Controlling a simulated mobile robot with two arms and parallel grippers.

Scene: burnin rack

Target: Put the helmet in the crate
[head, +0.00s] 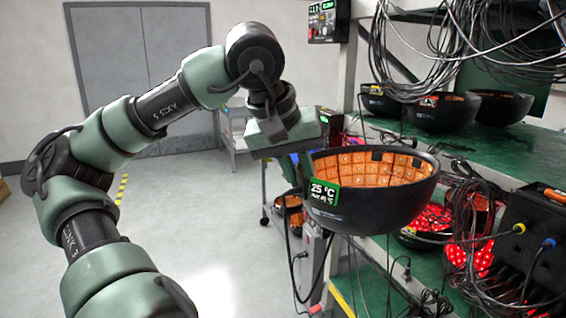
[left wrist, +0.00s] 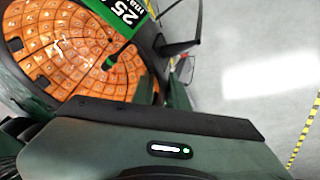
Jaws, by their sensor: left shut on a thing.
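A black bowl-shaped helmet (head: 385,205) with an orange tiled inside hangs open side up in the air, in front of the rack. A green label on its rim reads 25 °C. My left gripper (head: 303,165) is shut on the helmet's rim at its left side, near the label. In the left wrist view the helmet's orange inside (left wrist: 65,45) fills the upper left, and the jaws (left wrist: 150,88) are at its rim. Their exact contact is partly hidden. I cannot make out a crate for certain. My right gripper is not in view.
The rack's green shelf (head: 470,150) carries several dark helmets (head: 440,112) and hanging cables. Red-lit helmets (head: 430,218) and a black cable box (head: 535,240) are at right. A cart with another helmet (head: 290,210) stands behind. Floor (head: 210,230) at left is clear.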

